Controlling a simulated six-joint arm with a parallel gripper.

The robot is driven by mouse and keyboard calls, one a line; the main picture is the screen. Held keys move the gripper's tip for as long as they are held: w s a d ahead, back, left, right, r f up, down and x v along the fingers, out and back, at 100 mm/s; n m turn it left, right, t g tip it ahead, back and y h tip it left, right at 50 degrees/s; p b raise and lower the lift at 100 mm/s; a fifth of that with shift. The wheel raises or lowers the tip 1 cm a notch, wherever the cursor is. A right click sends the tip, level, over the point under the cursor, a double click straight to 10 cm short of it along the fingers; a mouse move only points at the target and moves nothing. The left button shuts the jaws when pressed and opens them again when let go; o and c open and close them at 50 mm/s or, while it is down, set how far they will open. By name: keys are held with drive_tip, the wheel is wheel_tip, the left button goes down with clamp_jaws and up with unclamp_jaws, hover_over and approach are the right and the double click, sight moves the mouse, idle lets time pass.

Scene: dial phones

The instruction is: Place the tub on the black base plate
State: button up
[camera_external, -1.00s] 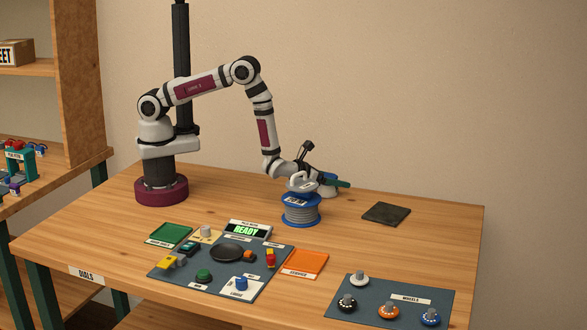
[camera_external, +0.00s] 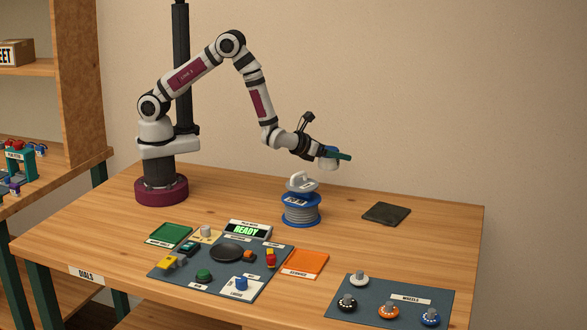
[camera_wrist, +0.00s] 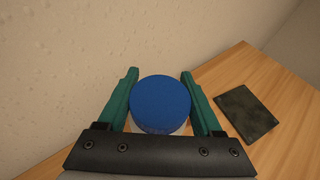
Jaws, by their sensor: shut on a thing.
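The tub (camera_external: 327,164) is white with a blue top and hangs in the air above the back of the table. In the wrist view the blue top of the tub (camera_wrist: 160,100) faces the camera. My gripper (camera_external: 338,156) is shut on the tub, with one green finger on each side of it. The black base plate (camera_external: 386,214) lies flat and bare on the table, to the right of and below the tub. It also shows as a dark square plate (camera_wrist: 246,112) to the right of my gripper (camera_wrist: 160,73) in the wrist view.
A blue-rimmed grey spool (camera_external: 301,213) stands left of the plate, with a white handled thing (camera_external: 301,183) at its top or just behind. A board of dials (camera_external: 190,280), an orange tray (camera_external: 305,263) and a wheels mat (camera_external: 425,310) lie in front. Table around the plate is clear.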

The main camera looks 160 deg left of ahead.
drive_tip(key=w+d+r+m+t, duration=0.1)
drive_tip(key=w+d+r, duration=0.1)
drive_tip(key=w, duration=0.9)
drive_tip(key=w+d+r, duration=0.2)
drive_tip(key=w, duration=0.9)
hover_over(385, 209)
wheel_tip(385, 209, down, 7)
drive_tip(key=shift+d+f, duration=0.1)
drive_tip(key=shift+f, duration=0.05)
wheel_tip(385, 209, down, 4)
drive_tip(key=shift+f, duration=0.1)
drive_tip(key=shift+f, duration=0.1)
drive_tip(key=o, duration=1.5)
drive_tip(key=shift+c, duration=0.2)
